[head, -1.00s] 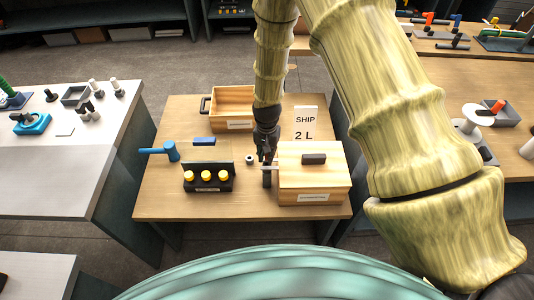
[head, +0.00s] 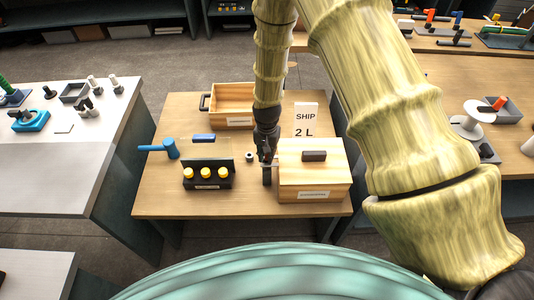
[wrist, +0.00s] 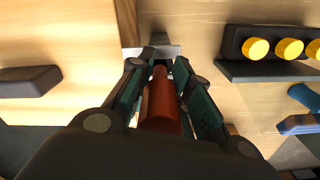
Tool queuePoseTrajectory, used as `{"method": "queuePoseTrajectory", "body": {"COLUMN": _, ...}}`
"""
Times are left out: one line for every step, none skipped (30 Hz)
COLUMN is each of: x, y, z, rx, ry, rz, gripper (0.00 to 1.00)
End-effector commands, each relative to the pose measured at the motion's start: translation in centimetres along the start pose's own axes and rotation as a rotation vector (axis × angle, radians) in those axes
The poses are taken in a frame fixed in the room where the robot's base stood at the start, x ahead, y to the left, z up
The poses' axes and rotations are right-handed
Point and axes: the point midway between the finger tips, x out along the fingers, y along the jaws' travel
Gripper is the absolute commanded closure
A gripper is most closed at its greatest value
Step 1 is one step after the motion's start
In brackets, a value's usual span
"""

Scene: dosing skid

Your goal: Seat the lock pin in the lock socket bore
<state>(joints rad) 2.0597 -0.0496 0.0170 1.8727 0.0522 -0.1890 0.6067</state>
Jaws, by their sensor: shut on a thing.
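My gripper (head: 265,156) points down at the left side of the lidded wooden box. In the wrist view its fingers (wrist: 160,75) are closed around a red-brown cylinder (wrist: 161,105), which looks like the lock pin. The pin lies lengthwise between the pads, and its far end is near a light grey metal plate (wrist: 140,51). A dark upright block (head: 267,178), perhaps the lock socket, stands beside the box, just in front of the gripper. The bore is not visible, and I cannot tell whether the pin tip touches or enters anything.
The wooden box (head: 314,178) with a dark handle stands close right of the gripper. A small ring-like part (head: 249,157), a blue mallet (head: 170,149) and an open wooden crate (head: 232,98) are nearby. The table front-left is bare.

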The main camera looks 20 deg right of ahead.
Motion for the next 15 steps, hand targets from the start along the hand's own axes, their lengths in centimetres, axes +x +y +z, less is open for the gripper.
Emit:
{"method": "queuePoseTrajectory", "body": {"x": 0.15, "y": 0.0, "z": -0.01, "rx": 0.0, "ry": 0.0, "rz": 0.0, "gripper": 1.0}}
{"method": "queuePoseTrajectory", "body": {"x": 0.21, "y": 0.0, "z": -0.01, "rx": 0.0, "ry": 0.0, "rz": 0.0, "gripper": 1.0}}
{"method": "queuePoseTrajectory", "body": {"x": 0.28, "y": 0.0, "z": -0.01, "rx": 0.0, "ry": 0.0, "rz": 0.0, "gripper": 1.0}}
{"method": "queuePoseTrajectory", "body": {"x": 0.34, "y": 0.0, "z": -0.01, "rx": 0.0, "ry": 0.0, "rz": 0.0, "gripper": 1.0}}
{"method": "queuePoseTrajectory", "body": {"x": 0.39, "y": 0.0, "z": -0.01, "rx": 0.0, "ry": 0.0, "rz": 0.0, "gripper": 1.0}}
{"method": "queuePoseTrajectory", "body": {"x": 0.47, "y": -0.01, "z": -0.02, "rx": 0.0, "ry": 0.0, "rz": 0.0, "gripper": 1.0}}
{"method": "queuePoseTrajectory", "body": {"x": 0.52, "y": -0.01, "z": -0.02, "rx": 0.0, "ry": 0.0, "rz": 0.0, "gripper": 1.0}}
{"method": "queuePoseTrajectory", "body": {"x": 0.58, "y": -0.01, "z": -0.02, "rx": 0.0, "ry": 0.0, "rz": 0.0, "gripper": 1.0}}
{"method": "queuePoseTrajectory", "body": {"x": 0.65, "y": -0.01, "z": -0.02, "rx": 0.0, "ry": 0.0, "rz": 0.0, "gripper": 1.0}}
{"method": "queuePoseTrajectory", "body": {"x": 0.7, "y": -0.01, "z": -0.02, "rx": 0.0, "ry": 0.0, "rz": 0.0, "gripper": 1.0}}
{"method": "queuePoseTrajectory", "body": {"x": 0.76, "y": -0.01, "z": -0.02, "rx": 0.0, "ry": 0.0, "rz": 0.0, "gripper": 1.0}}
{"method": "queuePoseTrajectory", "body": {"x": 0.83, "y": -0.02, "z": -0.03, "rx": 0.0, "ry": 0.001, "rz": 0.0, "gripper": 1.0}}
{"method": "queuePoseTrajectory", "body": {"x": 0.89, "y": -0.02, "z": -0.03, "rx": 0.0, "ry": 0.001, "rz": 0.0, "gripper": 1.0}}
{"method": "queuePoseTrajectory", "body": {"x": 0.94, "y": -0.02, "z": -0.03, "rx": 0.0, "ry": 0.001, "rz": 0.0, "gripper": 1.0}}
{"method": "queuePoseTrajectory", "body": {"x": 1.02, "y": -0.02, "z": -0.03, "rx": 0.0, "ry": 0.001, "rz": 0.0, "gripper": 1.0}}
